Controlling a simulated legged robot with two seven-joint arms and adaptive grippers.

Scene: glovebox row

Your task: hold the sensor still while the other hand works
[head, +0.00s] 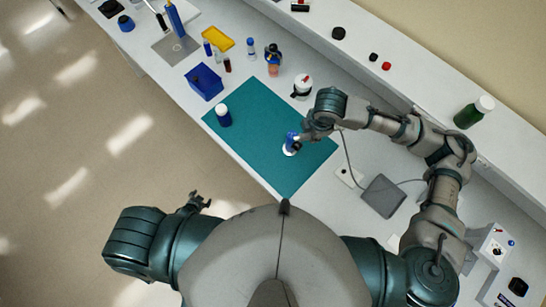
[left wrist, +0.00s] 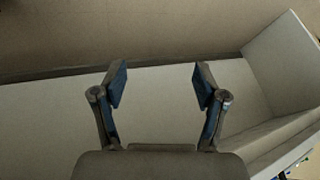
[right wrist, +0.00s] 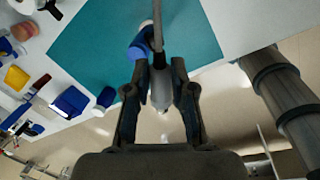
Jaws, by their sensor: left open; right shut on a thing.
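The sensor (right wrist: 161,90) is a slim pale grey probe with a cable running from its top. It sits between the fingers of my right gripper (right wrist: 154,76), which is shut on it. In the head view my right gripper (head: 303,138) is over the right part of the teal mat (head: 258,150), beside a blue-and-white container (head: 291,146); the gripper partly hides that spot. I cannot tell whether the sensor touches the container. My left gripper (head: 195,203) is open and empty, away from the mat, over the floor; its spread fingers show in the left wrist view (left wrist: 160,85).
A grey pad (head: 383,196) with a cable lies right of the mat. The mat's middle is clear.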

